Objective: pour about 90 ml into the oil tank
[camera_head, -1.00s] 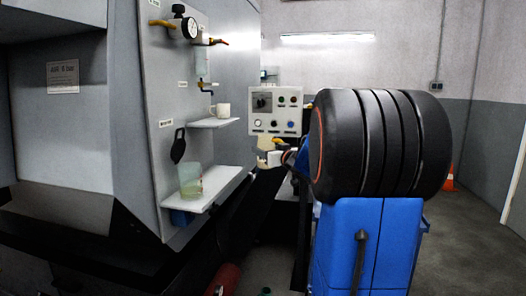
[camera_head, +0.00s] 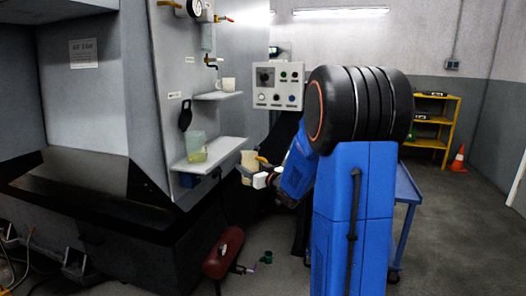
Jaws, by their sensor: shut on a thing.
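My gripper (camera_head: 259,176) is at the end of my blue arm, right of the lower shelf. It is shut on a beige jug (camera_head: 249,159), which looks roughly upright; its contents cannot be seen. A clear beaker (camera_head: 196,149) with yellow-green liquid stands on the lower white shelf (camera_head: 226,151) of the grey machine, left of the jug and apart from it. No opening clearly marked as the oil tank can be made out; the labels are too small to read.
A white mug (camera_head: 227,84) stands on the upper shelf. A control panel (camera_head: 278,86) is behind my gripper. A red cylinder (camera_head: 224,252) lies low on the floor by the machine. A yellow rack (camera_head: 436,125) and an orange cone (camera_head: 458,158) stand at the back right.

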